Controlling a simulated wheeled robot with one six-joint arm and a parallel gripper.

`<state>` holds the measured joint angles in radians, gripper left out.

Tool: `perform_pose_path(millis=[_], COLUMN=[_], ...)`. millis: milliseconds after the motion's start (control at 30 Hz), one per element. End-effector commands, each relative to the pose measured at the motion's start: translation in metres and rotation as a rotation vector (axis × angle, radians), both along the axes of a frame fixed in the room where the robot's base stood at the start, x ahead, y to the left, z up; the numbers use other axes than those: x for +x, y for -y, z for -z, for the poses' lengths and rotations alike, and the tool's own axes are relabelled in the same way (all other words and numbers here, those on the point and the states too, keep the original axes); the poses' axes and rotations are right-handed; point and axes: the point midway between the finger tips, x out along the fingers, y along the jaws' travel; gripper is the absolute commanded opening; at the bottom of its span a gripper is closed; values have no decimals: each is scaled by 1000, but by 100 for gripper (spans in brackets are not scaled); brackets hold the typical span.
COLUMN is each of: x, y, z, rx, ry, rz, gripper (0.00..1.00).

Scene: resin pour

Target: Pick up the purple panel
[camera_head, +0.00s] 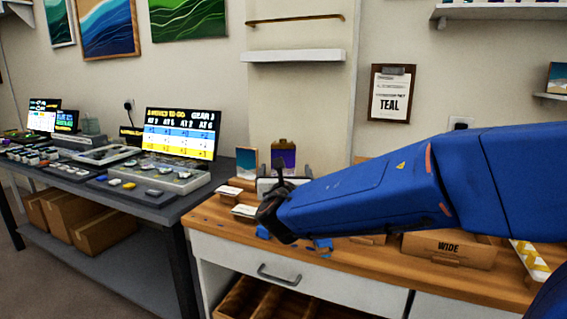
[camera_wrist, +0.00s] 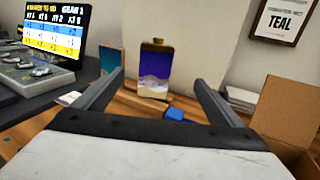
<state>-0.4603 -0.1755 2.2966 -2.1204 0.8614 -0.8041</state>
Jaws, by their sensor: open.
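The purple panel (camera_head: 283,153) stands upright at the back of the wooden bench, with a gold tab on top. In the wrist view the purple panel (camera_wrist: 155,68) shows a purple upper part, pale wave bands and a brownish lower edge.
A teal and orange panel (camera_head: 246,161) stands just left of the purple one. A blue item (camera_wrist: 175,114) lies on the bench nearby. A cardboard box marked WIDE (camera_head: 449,250) sits to the right. A dark table (camera_head: 165,212) with screens stands at left.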

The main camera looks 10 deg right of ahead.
Motion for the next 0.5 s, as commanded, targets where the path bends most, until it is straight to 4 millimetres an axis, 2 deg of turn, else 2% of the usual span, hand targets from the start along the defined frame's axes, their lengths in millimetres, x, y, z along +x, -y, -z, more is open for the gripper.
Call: perform_pose_path(millis=[167, 500], x=[18, 76], y=[1, 16], z=[1, 0], rx=[-14, -12], ry=[-1, -1], rz=[-6, -5], gripper=[91, 91])
